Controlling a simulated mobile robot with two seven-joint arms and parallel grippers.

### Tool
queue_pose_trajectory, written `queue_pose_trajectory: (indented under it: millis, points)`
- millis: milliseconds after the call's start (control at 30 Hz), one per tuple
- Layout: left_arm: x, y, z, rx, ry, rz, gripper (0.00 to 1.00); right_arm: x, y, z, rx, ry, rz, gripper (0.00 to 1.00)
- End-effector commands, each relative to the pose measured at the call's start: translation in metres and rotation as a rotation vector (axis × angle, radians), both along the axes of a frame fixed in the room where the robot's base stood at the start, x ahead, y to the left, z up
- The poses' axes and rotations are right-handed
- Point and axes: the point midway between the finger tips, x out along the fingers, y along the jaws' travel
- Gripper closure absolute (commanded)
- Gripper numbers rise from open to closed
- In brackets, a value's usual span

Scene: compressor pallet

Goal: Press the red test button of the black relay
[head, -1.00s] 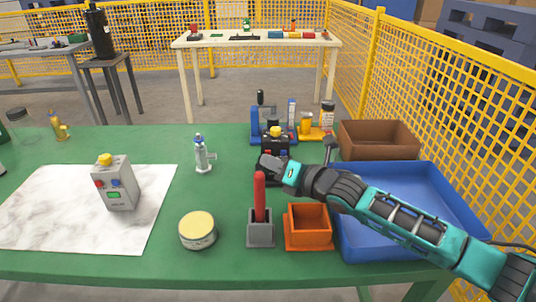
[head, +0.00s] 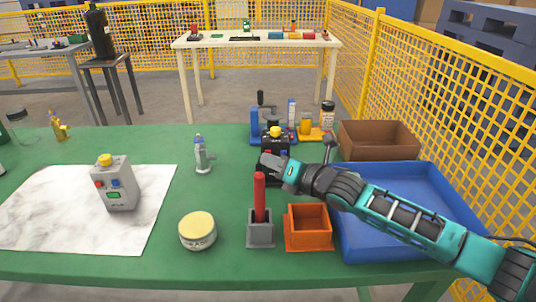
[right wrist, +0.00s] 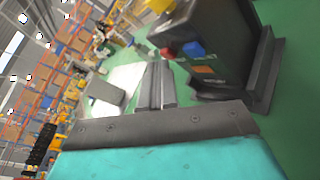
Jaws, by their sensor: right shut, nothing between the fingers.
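The black relay (head: 275,142) stands upright near the back middle of the green table, with a yellow knob on top. In the right wrist view the relay (right wrist: 225,45) fills the upper right, and its red button (right wrist: 167,53) shows beside a blue button (right wrist: 193,48). My right gripper (head: 266,161) is in front of the relay and hides its lower front in the head view. Its shut, empty fingers (right wrist: 158,70) end just below the red button in the wrist picture. I cannot tell whether they touch it. My left gripper is not in view.
A grey relay-like box (head: 116,185) stands on a white marbled mat (head: 50,212). A red-handled tool in a grey holder (head: 260,232), an orange bin (head: 308,240) and a blue tray (head: 425,177) lie near my right arm. A yellow-lidded tin (head: 197,231) stands in front.

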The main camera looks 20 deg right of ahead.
Motion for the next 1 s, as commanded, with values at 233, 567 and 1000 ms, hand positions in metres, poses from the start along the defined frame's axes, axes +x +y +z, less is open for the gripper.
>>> queue_pose_trajectory:
  millis: [233,567,1000]
  points:
    - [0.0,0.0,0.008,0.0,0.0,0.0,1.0,-0.009,0.003,0.001,0.001,0.0,0.001,1.0]
    - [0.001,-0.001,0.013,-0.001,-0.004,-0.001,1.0,-0.014,0.005,0.001,0.001,0.002,0.001,1.0]
    - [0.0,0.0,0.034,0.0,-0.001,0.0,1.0,-0.056,0.017,0.001,0.002,0.004,0.001,1.0]
